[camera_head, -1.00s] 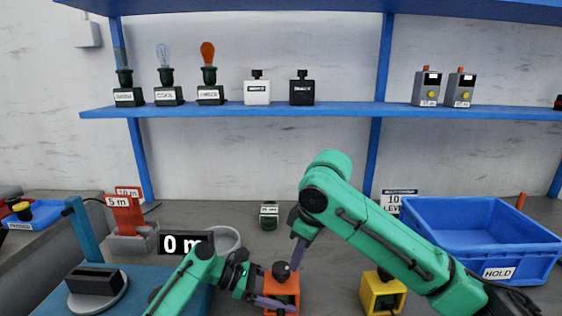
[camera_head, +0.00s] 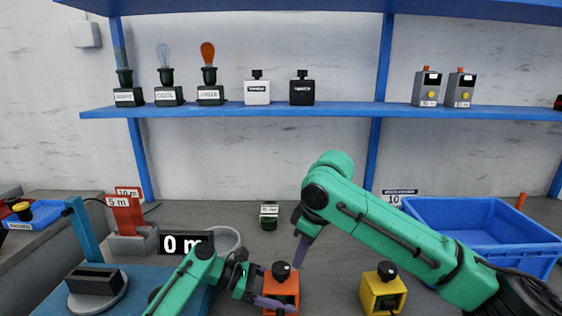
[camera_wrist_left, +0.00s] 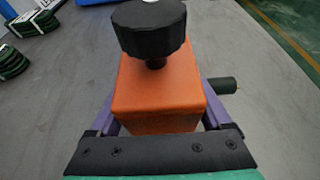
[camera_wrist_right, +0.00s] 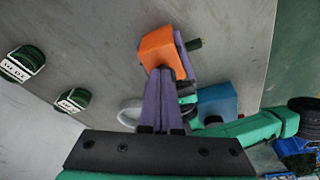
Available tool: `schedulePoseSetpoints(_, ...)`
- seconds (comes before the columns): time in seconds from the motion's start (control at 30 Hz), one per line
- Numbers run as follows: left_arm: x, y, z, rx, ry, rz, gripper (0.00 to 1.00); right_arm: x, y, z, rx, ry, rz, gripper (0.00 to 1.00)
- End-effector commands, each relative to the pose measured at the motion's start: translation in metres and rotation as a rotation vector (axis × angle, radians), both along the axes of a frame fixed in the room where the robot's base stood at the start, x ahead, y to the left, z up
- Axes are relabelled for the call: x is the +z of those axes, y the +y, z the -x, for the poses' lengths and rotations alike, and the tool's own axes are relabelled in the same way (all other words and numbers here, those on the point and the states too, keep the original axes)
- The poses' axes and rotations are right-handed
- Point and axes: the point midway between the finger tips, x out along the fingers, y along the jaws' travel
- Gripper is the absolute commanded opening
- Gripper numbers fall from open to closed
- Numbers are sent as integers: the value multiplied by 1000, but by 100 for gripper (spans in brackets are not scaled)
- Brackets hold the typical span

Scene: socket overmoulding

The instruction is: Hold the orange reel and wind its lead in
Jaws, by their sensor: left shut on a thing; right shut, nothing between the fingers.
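The orange reel (camera_head: 292,288) is a box with a black knob (camera_head: 281,270) on top, upright at the front of the table. My left gripper (camera_head: 270,302) is shut on it, with a purple finger on each side of the box in the left wrist view (camera_wrist_left: 160,105). A short dark green stub (camera_wrist_left: 223,86) sticks out on the right there. My right gripper (camera_head: 299,264) is shut and empty, pointing down just right of the knob. In the right wrist view its fingers (camera_wrist_right: 164,75) overlap the reel (camera_wrist_right: 156,46); the knob cannot be made out there.
A yellow reel (camera_head: 371,291) stands to the right, a blue HOLD crate (camera_head: 480,247) behind it. A dark green coil (camera_head: 269,216) stands farther back. A "0 m" sign (camera_head: 185,242), a grey ring (camera_head: 228,238) and red length stands (camera_head: 125,216) are at left.

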Motion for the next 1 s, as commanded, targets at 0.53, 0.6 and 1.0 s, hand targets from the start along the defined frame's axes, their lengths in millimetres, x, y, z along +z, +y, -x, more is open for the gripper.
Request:
schedulePoseSetpoints(0.53,1,0,0,0,-1,1,29,-28,0,0,0,-1,0,0)
schedulePoseSetpoints(0.6,1,0,0,0,0,1,29,-28,0,0,0,-1,0,0)
schedulePoseSetpoints(1.0,0,0,0,0,0,1,29,-28,4,-2,-1,0,0,0)
